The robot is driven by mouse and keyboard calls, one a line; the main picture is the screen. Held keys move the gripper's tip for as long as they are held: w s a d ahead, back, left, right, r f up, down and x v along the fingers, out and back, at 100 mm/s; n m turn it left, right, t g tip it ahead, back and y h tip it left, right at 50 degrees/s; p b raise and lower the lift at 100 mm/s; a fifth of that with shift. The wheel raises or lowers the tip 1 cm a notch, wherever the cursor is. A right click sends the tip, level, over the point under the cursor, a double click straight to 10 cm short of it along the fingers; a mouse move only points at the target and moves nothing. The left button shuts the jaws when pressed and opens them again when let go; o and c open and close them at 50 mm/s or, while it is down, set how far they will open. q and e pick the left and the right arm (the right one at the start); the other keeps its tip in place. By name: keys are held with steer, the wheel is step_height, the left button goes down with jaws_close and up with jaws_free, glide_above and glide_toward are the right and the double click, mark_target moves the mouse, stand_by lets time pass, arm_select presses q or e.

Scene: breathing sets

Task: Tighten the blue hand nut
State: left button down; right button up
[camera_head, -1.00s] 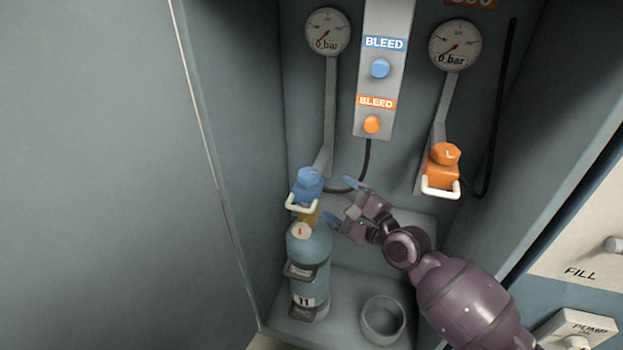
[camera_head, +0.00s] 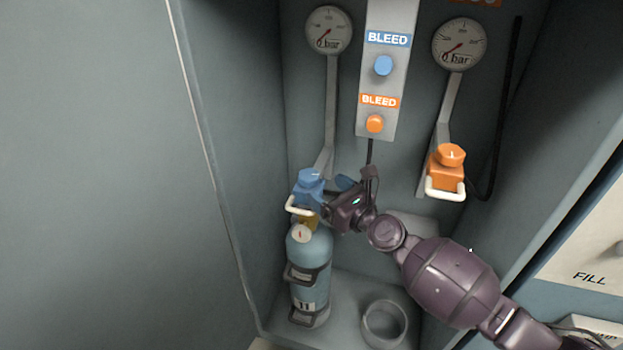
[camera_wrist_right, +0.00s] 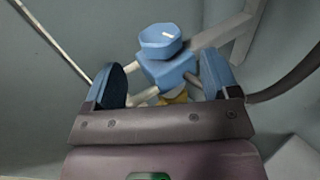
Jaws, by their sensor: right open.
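The blue hand nut (camera_head: 309,176) sits on top of a blue valve block with a white handle, above the teal cylinder (camera_head: 308,262) numbered 11. The nut also shows in the right wrist view (camera_wrist_right: 160,40), with a white mark on its top. My right gripper (camera_head: 330,196) is open just right of the blue block. In the right wrist view its two blue fingertips (camera_wrist_right: 162,82) stand apart on either side of the block, with the nut beyond them. I cannot tell whether either finger touches. My left gripper is not in view.
An orange valve block (camera_head: 447,172) with a white handle hangs at right. A panel (camera_head: 391,20) with blue and orange bleed buttons and two gauges (camera_head: 329,30) (camera_head: 459,44) are behind. An empty round holder (camera_head: 384,324) stands beside the cylinder. Cabinet walls close in both sides.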

mark_target(316, 183)
steer(key=b+x, duration=0.1)
steer(key=x, duration=0.4)
steer(key=shift+f, duration=0.15)
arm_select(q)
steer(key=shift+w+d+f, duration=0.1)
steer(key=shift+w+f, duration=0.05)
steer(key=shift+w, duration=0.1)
arm_select(e)
steer(key=shift+w+a, duration=0.3)
steer(key=shift+w, duration=0.05)
steer(key=shift+c, duration=0.5)
